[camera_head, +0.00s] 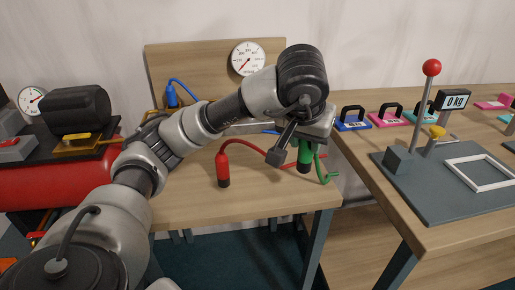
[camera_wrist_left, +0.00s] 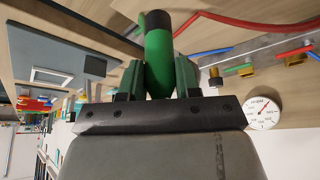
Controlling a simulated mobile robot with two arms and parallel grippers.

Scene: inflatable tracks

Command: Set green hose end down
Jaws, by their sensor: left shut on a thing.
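The green hose end (camera_head: 305,154) is held in my left gripper (camera_head: 301,140) above the right part of the wooden table (camera_head: 185,207). In the left wrist view the hose end (camera_wrist_left: 158,55) stands between the two fingers, with its dark tip pointing away from the gripper. The green hose (camera_head: 323,172) curls down beside it in the head view. The fingers are mostly hidden there by the wrist. I cannot tell whether the tip touches the table. My right gripper is not in view.
A red hose end (camera_head: 223,168) stands upright on the table, its hose arching right. A blue hose end (camera_head: 171,96) is at the back by the board with a gauge (camera_head: 248,59). A second table with a lever (camera_head: 424,100) and grey plate (camera_head: 440,205) stands right. The front tabletop is clear.

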